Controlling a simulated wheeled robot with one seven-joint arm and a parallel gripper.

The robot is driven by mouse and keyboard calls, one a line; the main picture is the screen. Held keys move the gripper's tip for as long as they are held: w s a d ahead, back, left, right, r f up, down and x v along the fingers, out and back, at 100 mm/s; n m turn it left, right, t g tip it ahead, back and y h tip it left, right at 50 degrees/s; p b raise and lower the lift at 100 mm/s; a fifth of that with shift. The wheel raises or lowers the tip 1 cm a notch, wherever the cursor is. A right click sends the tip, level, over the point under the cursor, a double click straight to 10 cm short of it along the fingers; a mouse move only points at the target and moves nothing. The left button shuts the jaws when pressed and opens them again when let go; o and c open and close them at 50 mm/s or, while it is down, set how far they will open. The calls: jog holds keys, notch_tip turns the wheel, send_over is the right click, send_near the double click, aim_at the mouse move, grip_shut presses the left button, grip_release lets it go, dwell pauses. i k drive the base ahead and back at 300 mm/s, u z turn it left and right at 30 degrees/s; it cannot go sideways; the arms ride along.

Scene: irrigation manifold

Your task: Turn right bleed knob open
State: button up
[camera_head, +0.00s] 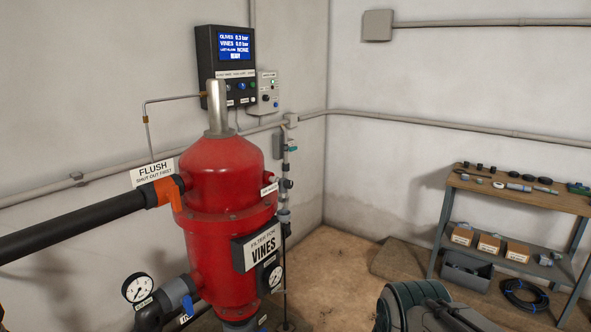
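A red filter tank (225,175) stands left of centre in the head view, with a sign reading "FILTER FOR VINES" (258,247) on its front. A small pale fitting (273,179) sticks out on the tank's right shoulder, above a small white tag (269,190) too small to read. I cannot tell whether this fitting is the right bleed knob or how far it is turned. No other bleed knob can be made out. My gripper is not in view.
A black pipe with an orange valve (167,191) enters the tank from the left. Pressure gauges (137,288) sit low around it. A thin riser pipe (285,185) stands behind right. A workbench (520,194) is at right. A dark green ribbed machine (408,306) fills the bottom centre-right.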

aim_at(287, 183)
jog(key=z, duration=0.05)
jog(key=i, duration=1.5)
